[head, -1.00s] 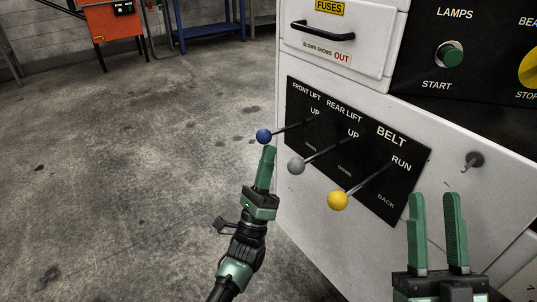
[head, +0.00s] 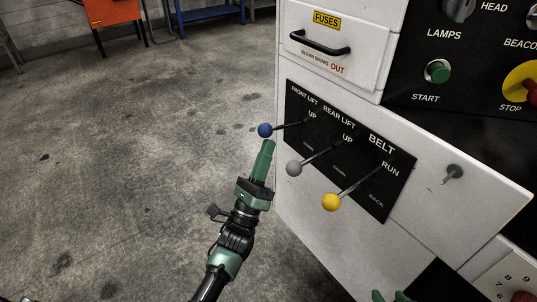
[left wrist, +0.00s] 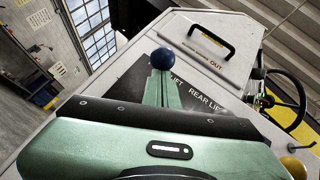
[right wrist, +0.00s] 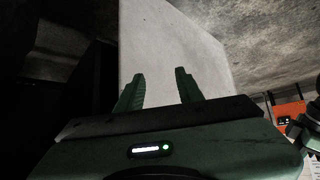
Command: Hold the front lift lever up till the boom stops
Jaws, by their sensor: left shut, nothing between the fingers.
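The front lift lever has a blue ball knob (head: 264,130) on a thin dark rod and sticks out from the black lever panel (head: 376,204). My left gripper (head: 268,143) is shut and empty, its fingertips just below the blue knob. In the left wrist view the knob (left wrist: 163,59) appears right at the fingertips (left wrist: 163,76); I cannot tell whether they touch. My right gripper (head: 388,296) barely shows at the bottom edge of the head view. In the right wrist view its fingers (right wrist: 159,82) stand apart with nothing between them.
The grey rear lift knob (head: 294,169) and yellow belt knob (head: 331,202) are close to the right of the blue one. A drawer handle (head: 320,44), green start button (head: 438,71) and yellow-ringed stop button (head: 519,84) are above. The concrete floor (head: 120,180) at left is clear.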

